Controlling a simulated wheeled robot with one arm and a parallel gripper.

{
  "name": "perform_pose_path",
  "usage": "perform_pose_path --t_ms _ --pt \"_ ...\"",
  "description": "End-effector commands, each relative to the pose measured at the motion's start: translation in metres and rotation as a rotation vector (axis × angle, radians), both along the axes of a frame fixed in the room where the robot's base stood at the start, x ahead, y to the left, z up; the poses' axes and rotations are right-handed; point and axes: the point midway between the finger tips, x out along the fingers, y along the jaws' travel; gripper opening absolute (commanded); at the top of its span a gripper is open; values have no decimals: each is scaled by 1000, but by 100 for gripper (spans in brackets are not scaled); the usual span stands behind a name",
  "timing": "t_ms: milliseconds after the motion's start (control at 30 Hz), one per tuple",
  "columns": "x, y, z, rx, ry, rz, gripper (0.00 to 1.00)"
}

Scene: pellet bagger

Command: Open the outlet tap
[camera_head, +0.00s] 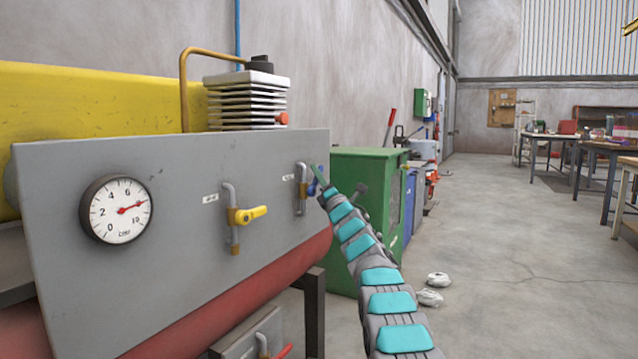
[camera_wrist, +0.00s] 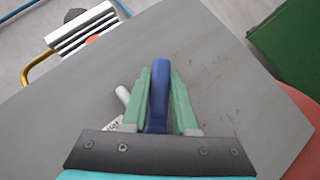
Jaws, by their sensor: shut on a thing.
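A grey panel (camera_head: 170,230) carries two taps on bent pipes. The tap with the yellow handle (camera_head: 248,214) is in the middle, its lever pointing right. The tap with the blue handle (camera_head: 313,186) is near the panel's right edge, partly hidden by my gripper (camera_head: 319,178). In the wrist view the blue handle (camera_wrist: 159,92) stands between the two green fingers of my gripper (camera_wrist: 160,95), which is shut on it. A pale pipe end and a label lie just left of the fingers there. The label's text is too small to read.
A round gauge (camera_head: 116,209) with a red needle sits on the panel's left. A red-handled part (camera_head: 284,351) is low below the panel. A green cabinet (camera_head: 370,185) stands close right of my gripper. White lumps (camera_head: 433,288) lie on otherwise open floor.

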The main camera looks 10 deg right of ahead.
Motion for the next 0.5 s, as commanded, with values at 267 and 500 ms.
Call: perform_pose_path --t_ms 267,500 --pt "-2 0 1 -38 -51 -2 0" --pt "-3 1 5 -51 -73 -1 0"
